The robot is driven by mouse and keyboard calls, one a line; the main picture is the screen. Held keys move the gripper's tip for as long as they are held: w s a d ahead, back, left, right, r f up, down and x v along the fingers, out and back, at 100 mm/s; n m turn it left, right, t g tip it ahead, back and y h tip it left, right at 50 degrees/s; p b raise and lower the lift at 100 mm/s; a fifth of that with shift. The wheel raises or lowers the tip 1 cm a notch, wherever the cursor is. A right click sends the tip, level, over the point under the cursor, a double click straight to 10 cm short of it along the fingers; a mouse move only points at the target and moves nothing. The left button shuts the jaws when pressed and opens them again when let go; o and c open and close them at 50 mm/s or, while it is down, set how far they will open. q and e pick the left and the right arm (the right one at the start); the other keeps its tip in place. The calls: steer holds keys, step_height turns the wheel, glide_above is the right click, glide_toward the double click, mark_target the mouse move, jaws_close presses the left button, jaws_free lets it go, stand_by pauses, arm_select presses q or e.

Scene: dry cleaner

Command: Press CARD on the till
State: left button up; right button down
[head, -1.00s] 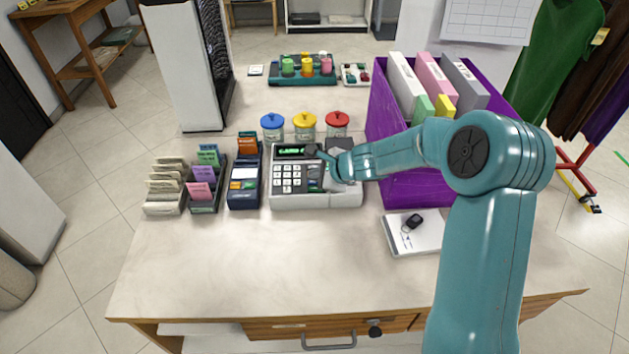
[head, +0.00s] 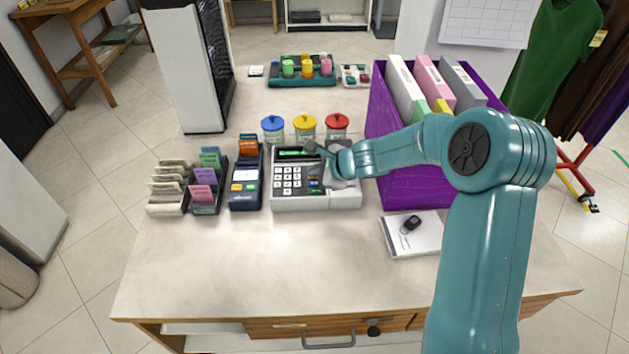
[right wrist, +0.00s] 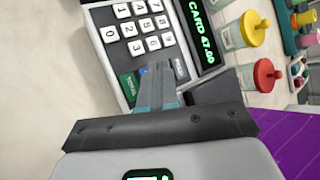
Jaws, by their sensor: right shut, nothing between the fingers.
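The till (head: 287,203) is a pale grey machine with a dark key panel, standing mid-counter. In the right wrist view its green display (right wrist: 200,30) reads "CARD" and an amount that looks like 47.00. White number keys (right wrist: 138,30) fill the panel. A green key (right wrist: 130,86) and a partly covered blue key (right wrist: 143,71) lie beside them; I cannot read the blue key's label. My right gripper (head: 323,179), also in the right wrist view (right wrist: 152,72), is shut and empty, its tips at the blue key. Whether they touch it I cannot tell. My left gripper is not in view.
A card terminal (head: 245,190) and ticket racks (head: 204,195) stand left of the till. Jars with blue, yellow and red lids (head: 305,123) stand behind. A purple box of folders (head: 415,180) is close on the right. The front counter (head: 250,270) is clear.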

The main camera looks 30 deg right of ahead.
steer(key=shift+r+p, duration=1.85)
steer(key=shift+r, duration=0.5)
steer(key=shift+f, duration=0.1)
